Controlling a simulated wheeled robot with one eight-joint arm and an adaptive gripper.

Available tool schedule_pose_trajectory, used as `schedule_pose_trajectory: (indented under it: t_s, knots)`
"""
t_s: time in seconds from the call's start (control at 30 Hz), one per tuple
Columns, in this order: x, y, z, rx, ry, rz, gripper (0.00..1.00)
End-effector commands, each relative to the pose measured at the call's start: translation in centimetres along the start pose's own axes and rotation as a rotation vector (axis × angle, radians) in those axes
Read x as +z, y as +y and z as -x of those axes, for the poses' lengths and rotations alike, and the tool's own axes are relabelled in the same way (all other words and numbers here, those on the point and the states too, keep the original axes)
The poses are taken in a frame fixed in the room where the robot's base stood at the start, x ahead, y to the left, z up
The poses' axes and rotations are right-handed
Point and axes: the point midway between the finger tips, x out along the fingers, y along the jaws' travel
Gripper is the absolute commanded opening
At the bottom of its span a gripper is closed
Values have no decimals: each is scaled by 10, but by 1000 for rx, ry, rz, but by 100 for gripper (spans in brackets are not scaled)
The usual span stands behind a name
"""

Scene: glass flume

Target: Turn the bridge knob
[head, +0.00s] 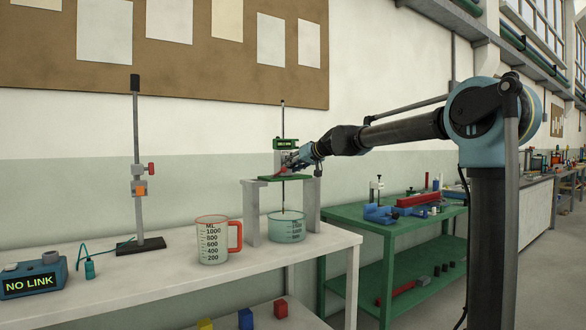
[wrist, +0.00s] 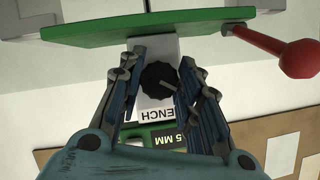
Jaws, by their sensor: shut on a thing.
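The bridge knob (wrist: 158,79) is black and round with a pale pointer line. It sits on a white block lettered "ENCH", its first letters hidden. My gripper (wrist: 162,72) has its fingers on both sides of the knob and is shut on it. The exact contact of the pads is hard to see. In the head view my gripper (head: 292,161) reaches from the right to the green bridge plate (head: 298,178), which rests on grey supports. There the gripper hides the knob.
A red-ended lever (wrist: 296,58) stands close to my right finger. Under the bridge is a glass bowl (head: 287,228); left of it are a measuring jug (head: 213,242), a stand (head: 137,190) and a "NO LINK" box (head: 31,281). A green bench (head: 400,236) stands to the right.

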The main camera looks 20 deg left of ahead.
Motion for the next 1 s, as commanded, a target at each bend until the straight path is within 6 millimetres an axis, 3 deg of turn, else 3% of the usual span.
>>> schedule_pose_trajectory:
  t_s: [0.23,0.27,0.33,0.77,1.0]
  knots:
    - [-2,4,1,7,5,-1,8]
    - [-2,4,1,7,5,0,36]
    - [-2,4,1,6,5,0,52]
    - [-1,2,5,4,2,1,52]
    - [0,2,35,4,3,-1,52]
